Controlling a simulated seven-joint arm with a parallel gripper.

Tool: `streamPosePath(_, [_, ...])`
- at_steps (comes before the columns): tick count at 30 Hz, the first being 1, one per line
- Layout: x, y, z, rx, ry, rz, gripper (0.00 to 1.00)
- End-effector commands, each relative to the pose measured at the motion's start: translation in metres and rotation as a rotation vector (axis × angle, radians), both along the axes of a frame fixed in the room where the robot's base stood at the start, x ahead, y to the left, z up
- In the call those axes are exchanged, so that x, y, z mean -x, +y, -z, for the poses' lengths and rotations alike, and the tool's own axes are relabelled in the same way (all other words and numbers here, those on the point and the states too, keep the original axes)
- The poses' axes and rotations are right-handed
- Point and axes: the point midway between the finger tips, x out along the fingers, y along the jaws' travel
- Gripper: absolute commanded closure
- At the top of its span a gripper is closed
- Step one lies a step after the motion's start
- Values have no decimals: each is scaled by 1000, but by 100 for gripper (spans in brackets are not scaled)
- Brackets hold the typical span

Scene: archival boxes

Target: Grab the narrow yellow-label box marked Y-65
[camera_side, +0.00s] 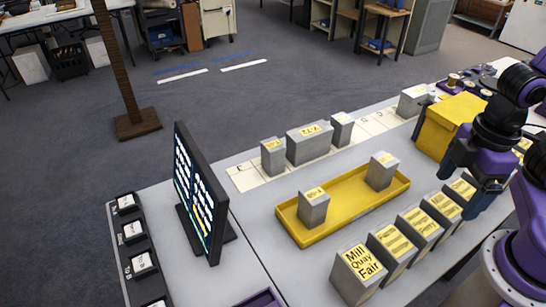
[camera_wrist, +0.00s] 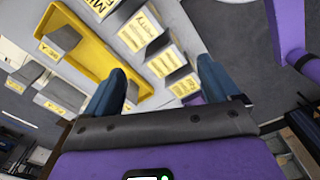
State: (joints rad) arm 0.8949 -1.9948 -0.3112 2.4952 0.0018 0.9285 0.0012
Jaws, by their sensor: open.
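My gripper (camera_side: 468,186) is open and empty above the right end of the front row of boxes; its fingers also show in the wrist view (camera_wrist: 160,90). Several grey boxes carry yellow labels, and I cannot read Y-65 on any. A narrow box (camera_side: 273,160) and another narrow box (camera_side: 341,132) stand either side of a wide box (camera_side: 308,147) that seems marked Y-72, on a pale lettered strip (camera_side: 246,180). Two more boxes stand in the yellow tray (camera_side: 347,210): a left one (camera_side: 314,213) and a right one (camera_side: 381,174). My gripper is apart from all of these.
A front row of title-labelled boxes, with Mill Quay Fair (camera_side: 358,275) at its left end, lies between tray and arm. A dark screen (camera_side: 200,195) stands left of the tray. A yellow bin (camera_side: 448,125) and a grey box (camera_side: 412,102) stand at right.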

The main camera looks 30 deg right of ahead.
Motion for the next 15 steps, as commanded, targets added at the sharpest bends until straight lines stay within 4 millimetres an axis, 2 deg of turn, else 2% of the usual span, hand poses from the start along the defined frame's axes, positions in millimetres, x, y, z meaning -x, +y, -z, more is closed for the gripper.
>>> streamPosePath(10, [0, 1, -48, -6, -3, -1, 11])
streamPosePath(15, [-14, 26, -45, -75, 5, 23, 11])
